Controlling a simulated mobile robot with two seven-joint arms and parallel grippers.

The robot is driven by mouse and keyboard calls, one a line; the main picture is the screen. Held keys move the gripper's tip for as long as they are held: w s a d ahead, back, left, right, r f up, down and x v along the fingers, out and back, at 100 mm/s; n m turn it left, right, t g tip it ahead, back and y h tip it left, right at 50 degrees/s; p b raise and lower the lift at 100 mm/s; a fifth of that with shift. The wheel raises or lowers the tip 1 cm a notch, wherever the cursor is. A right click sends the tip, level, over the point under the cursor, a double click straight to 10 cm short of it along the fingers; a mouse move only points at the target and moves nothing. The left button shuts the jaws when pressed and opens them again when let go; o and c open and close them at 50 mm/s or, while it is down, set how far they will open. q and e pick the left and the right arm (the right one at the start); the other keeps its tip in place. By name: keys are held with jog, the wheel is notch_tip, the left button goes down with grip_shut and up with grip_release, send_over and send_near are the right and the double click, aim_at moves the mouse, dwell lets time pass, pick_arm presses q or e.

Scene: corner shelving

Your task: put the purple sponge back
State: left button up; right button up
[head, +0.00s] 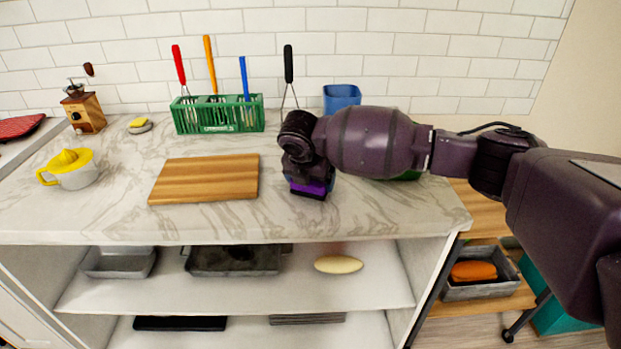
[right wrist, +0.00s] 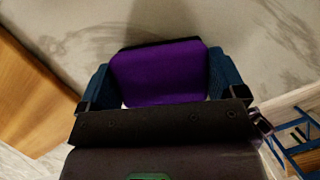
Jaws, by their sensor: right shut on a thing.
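The purple sponge (right wrist: 160,72) sits between the two blue fingers of my right gripper (right wrist: 160,82) in the right wrist view. In the head view the sponge (head: 309,188) shows as a purple patch under my right gripper (head: 308,178), near the front edge of the marble counter (head: 300,222), right of the cutting board. The gripper is shut on it. A dark strip shows along the sponge's far edge. I cannot tell whether the sponge touches the counter. My left gripper is not in view.
A wooden cutting board (head: 205,180) lies left of the gripper. A green crate (head: 217,115) with utensils and a blue container (head: 341,97) stand at the back. A small dish with a yellow sponge (head: 139,124) and a yellow juicer (head: 70,168) are left. My right arm hides the counter's right part.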

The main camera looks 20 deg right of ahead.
jog(key=o, duration=0.6)
jog(key=shift+f, duration=0.15)
jog(key=p+v, duration=0.2)
jog(key=v, duration=1)
